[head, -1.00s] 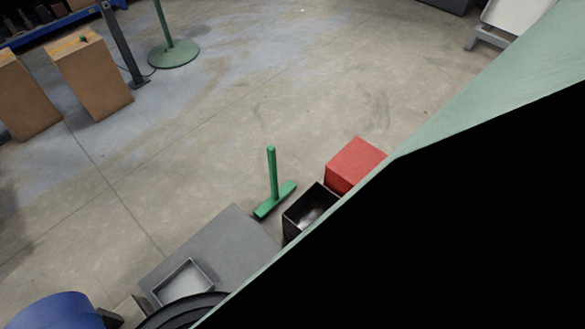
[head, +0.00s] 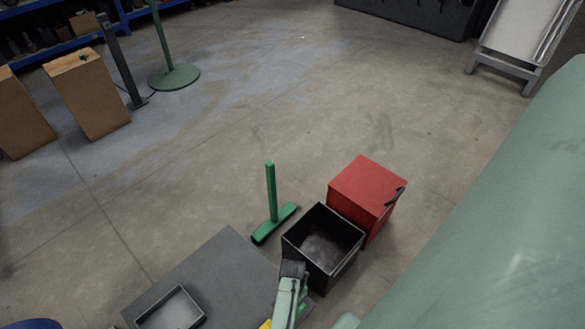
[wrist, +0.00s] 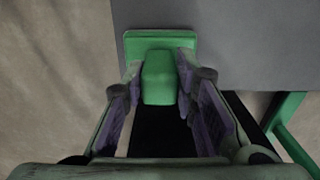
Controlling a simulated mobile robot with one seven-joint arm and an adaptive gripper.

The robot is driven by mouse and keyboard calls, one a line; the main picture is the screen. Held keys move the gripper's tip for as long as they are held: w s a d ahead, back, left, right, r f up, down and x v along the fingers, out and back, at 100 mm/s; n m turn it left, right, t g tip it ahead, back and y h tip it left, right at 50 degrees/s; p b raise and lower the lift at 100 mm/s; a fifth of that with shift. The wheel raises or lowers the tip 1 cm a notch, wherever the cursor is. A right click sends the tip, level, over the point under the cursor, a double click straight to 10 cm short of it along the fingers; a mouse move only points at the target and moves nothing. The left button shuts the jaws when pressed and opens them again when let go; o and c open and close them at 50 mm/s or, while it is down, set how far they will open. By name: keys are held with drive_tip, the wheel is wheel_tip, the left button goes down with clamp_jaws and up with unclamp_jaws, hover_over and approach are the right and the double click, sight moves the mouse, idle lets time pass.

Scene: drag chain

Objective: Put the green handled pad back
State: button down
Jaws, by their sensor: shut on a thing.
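The green handled pad (wrist: 158,40) is in the wrist view, with a block-like handle on a flat rectangular plate. My gripper (wrist: 160,78) is shut on the handle, one finger on each side. The pad overlaps the edge of the grey table top (wrist: 260,45); I cannot tell whether it touches it. In the head view my gripper (head: 290,285) is low, beside the black box and over the grey table (head: 215,265). A small bit of green (head: 301,310) shows by it, probably the pad, mostly hidden.
An open black box (head: 335,262) stands right of the table, with a red box (head: 366,190) behind it. A green T-shaped stand (head: 272,200) is on the floor. A shallow grey tray (head: 172,310) lies on the table.

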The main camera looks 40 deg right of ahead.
drive_tip(key=shift+f, duration=0.1)
drive_tip(key=c, duration=1.3)
unclamp_jaws()
wheel_tip(320, 180, up, 12)
drive_tip(key=p, duration=0.1)
